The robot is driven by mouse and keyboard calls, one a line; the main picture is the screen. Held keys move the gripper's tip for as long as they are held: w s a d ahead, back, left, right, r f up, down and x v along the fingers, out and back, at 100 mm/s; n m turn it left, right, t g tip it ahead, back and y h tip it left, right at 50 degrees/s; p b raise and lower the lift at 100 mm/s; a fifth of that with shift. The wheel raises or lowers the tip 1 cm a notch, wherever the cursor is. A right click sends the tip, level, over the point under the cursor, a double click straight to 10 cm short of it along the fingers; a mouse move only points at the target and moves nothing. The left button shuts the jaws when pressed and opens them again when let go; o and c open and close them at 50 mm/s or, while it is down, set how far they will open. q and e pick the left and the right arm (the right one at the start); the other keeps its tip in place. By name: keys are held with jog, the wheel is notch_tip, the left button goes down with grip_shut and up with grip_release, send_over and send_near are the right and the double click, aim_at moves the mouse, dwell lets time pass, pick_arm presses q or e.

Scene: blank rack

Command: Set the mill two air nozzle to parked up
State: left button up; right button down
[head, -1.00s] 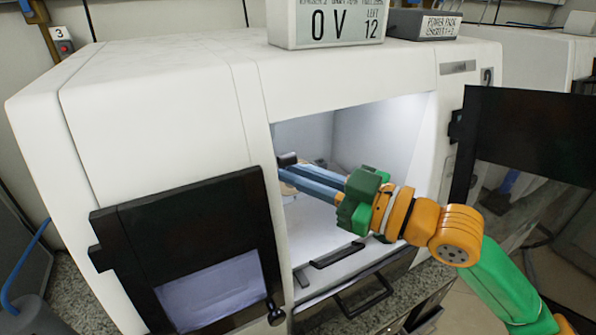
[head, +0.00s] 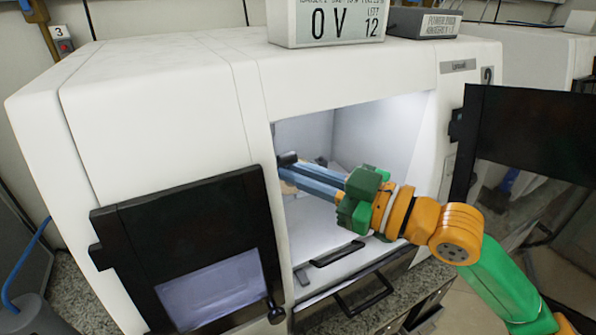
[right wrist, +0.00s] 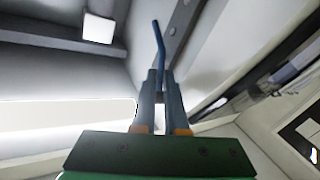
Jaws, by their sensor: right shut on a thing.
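The mill (head: 160,130) is a white machine marked 2 at its right side, with its front open. My right arm comes in from the right and its green gripper with blue fingers (head: 286,178) reaches inside, toward the left edge of the opening. In the right wrist view, a thin blue bent tube, the air nozzle (right wrist: 158,38), rises from between the fingertips (right wrist: 161,75). The gripper is shut on it. The nozzle's base is hidden by the fingers. A small dark part (head: 287,159) shows just above the fingertips in the head view. My left gripper is out of view.
A dark door panel with a window (head: 190,250) stands at the left of the opening, and another dark door (head: 530,135) swings out at the right, close to my arm. A display box (head: 328,22) and a grey box (head: 424,23) sit on top.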

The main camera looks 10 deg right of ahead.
dwell(0.5)
jog(key=shift+w+n+t+y+b, duration=0.15)
jog(key=shift+n+t+y+b, duration=0.35)
jog(key=shift+b, duration=0.7)
jog(key=c, duration=1.2)
grip_release()
jog(key=shift+c, duration=0.2)
jog(key=shift+w+a, duration=0.1)
jog(key=shift+a, duration=0.1)
jog(key=b+v, duration=0.5)
jog(key=v, duration=0.2)
